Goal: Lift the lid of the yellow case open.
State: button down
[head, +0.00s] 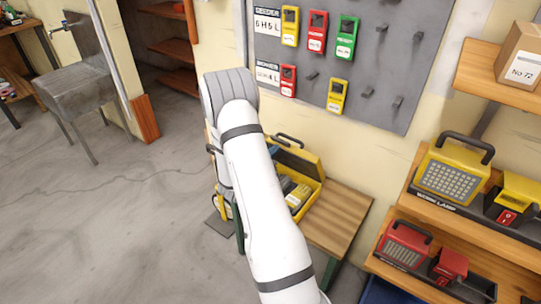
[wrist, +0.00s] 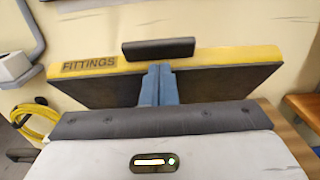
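The yellow case (head: 309,207) stands on a wooden bench, partly hidden behind my arm in the head view. Its lid (head: 307,162) is raised, and yellow and grey items show inside. In the wrist view the lid (wrist: 222,60) shows a yellow edge marked FITTINGS, a black handle (wrist: 158,48) and a dark underside. My gripper (wrist: 159,68) has its two blue fingers together, with nothing seen between them.
The bench (head: 340,217) has bare wood right of the case. A pegboard (head: 350,60) with coloured devices hangs on the wall behind. Shelves with a yellow work lamp (head: 452,168) and a red one (head: 404,243) stand at right. A yellow coil (wrist: 35,122) is at left.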

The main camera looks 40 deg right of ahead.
aim_at(279, 142)
jog(key=shift+w+d+r, duration=0.15)
jog(key=shift+d+r, duration=0.05)
jog(key=shift+d, duration=0.2)
jog(key=shift+w+d+r, duration=0.1)
jog(key=shift+d+r, duration=0.1)
jog(key=shift+d, duration=0.2)
jog(key=shift+w+d+r, duration=0.15)
jog(key=shift+d, duration=0.35)
jog(key=shift+w+d+r, duration=0.2)
jog(key=shift+d, duration=0.3)
jog(key=shift+w+d+r, duration=0.15)
jog(key=shift+d, duration=0.35)
jog(key=shift+r+b+x, duration=0.2)
jog(key=shift+b+x, duration=0.45)
jog(key=shift+x, duration=1)
jog(key=shift+b+x, duration=0.4)
jog(key=shift+x, duration=0.9)
jog(key=shift+f, duration=0.2)
